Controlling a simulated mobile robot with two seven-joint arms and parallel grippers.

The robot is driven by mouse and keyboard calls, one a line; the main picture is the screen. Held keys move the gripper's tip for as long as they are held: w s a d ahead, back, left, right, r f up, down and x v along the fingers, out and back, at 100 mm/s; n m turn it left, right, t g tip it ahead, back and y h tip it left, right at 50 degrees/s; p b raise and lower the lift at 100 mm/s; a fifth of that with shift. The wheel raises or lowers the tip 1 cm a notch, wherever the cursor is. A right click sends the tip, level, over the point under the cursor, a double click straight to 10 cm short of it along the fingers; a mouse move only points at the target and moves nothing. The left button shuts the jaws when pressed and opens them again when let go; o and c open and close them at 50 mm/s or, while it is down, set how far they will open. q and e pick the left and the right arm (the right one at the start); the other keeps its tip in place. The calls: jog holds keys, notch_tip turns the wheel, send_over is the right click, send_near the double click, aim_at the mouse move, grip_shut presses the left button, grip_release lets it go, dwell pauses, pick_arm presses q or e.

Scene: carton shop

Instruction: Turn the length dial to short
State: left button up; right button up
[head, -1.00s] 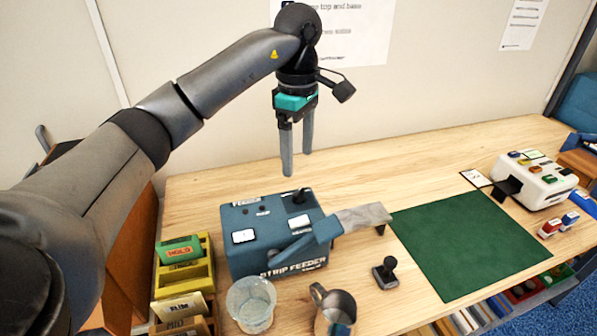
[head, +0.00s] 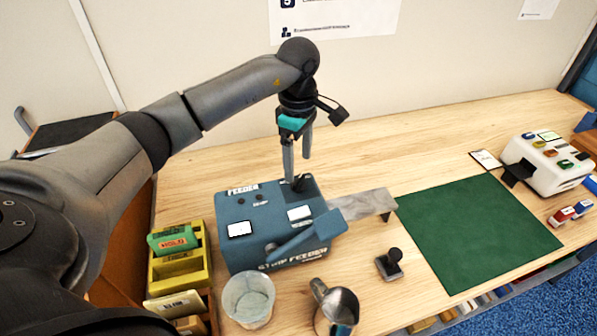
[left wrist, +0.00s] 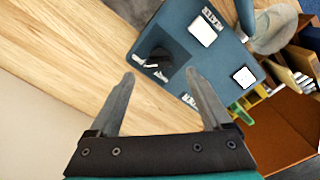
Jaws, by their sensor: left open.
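The strip feeder (head: 255,220) is a blue box on the wooden table. Its black dial (head: 299,183) sits at the back right corner of its top. In the left wrist view the dial (left wrist: 158,58) is a black knob with a pale pointer line, with small lettering beside it too blurred to read. My left gripper (head: 297,168) points down just above and behind the dial, its fingers apart. In the left wrist view the left gripper (left wrist: 160,78) is open and empty, with the dial just beyond and between its fingertips. My right gripper is not in view.
A feeder lever (head: 305,240) and a grey strip (head: 362,204) extend right. A clear cup (head: 248,298), metal jug (head: 335,305) and black stamp (head: 389,264) stand in front. A yellow rack (head: 180,268) stands left. A green mat (head: 475,232) lies right.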

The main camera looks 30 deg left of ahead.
aim_at(298, 178)
pick_arm(q)
jog(key=shift+f, duration=2.35)
jog(key=shift+w, duration=0.1)
grip_shut()
